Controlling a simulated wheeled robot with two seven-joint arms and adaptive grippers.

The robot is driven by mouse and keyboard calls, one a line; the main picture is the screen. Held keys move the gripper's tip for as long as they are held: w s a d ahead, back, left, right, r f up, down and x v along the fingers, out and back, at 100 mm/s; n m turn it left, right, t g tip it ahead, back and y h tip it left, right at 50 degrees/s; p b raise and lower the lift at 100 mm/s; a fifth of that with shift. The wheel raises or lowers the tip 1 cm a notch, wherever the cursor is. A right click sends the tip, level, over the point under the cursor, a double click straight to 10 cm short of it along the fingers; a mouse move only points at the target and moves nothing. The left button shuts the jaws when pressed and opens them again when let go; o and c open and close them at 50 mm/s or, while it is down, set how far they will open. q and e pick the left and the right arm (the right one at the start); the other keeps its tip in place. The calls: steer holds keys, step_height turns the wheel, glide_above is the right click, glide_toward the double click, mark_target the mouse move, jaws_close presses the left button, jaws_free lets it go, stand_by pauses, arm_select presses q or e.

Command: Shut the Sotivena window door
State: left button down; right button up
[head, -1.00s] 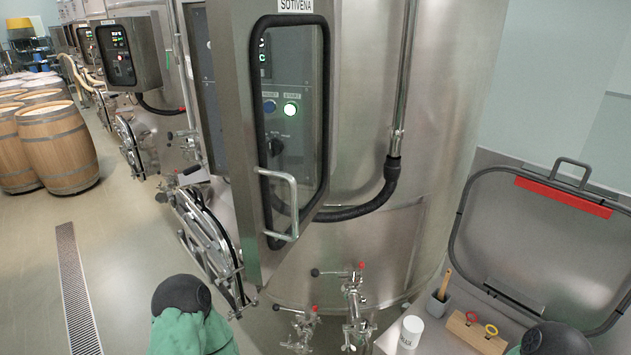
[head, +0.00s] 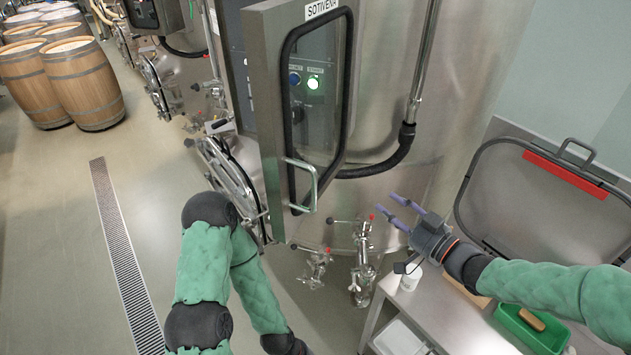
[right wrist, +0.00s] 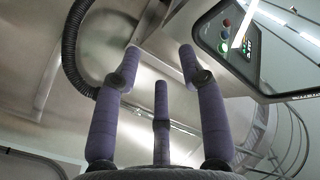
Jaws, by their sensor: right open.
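The Sotivena window door (head: 267,99) is a grey metal door with a black-framed pane, standing open in front of the big steel vat. Its label (head: 321,8) sits at the top and its light bar handle (head: 303,184) at the lower part. A control panel (head: 313,100) with a green lit button shows through the pane. My right gripper (head: 396,207) is open and empty, right of the handle and apart from the door. In the right wrist view its fingers (right wrist: 160,70) are spread, with the door's window (right wrist: 229,40) at upper right. My left arm (head: 220,265) hangs at lower left; its gripper is not visible.
Valves and pipes (head: 361,262) stand below the door. A black hose (head: 385,164) curves along the vat (head: 440,100). A steel bench (head: 440,317) at right holds a white cup (head: 410,277) and a green tray (head: 530,332). Barrels (head: 85,82) stand at far left; the floor there is clear.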

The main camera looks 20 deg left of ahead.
steer(key=s+a+r+n+g+y, duration=0.35)
steer(key=s+r+n, duration=0.2)
steer(key=r, duration=0.55)
steer(key=n+g, duration=0.6)
steer(key=g, duration=0.1)
glide_toward(315, 211)
step_height(315, 211, up, 5)
steer(key=shift+t, duration=0.25)
steer(key=a, duration=0.3)
steer(key=a+p, duration=0.1)
steer(key=a, duration=0.6)
steer(key=shift+w+a+f, duration=0.15)
steer(key=shift+w+f, duration=0.1)
steer(key=shift+w, duration=0.15)
steer(key=shift+c, duration=0.3)
jaws_close()
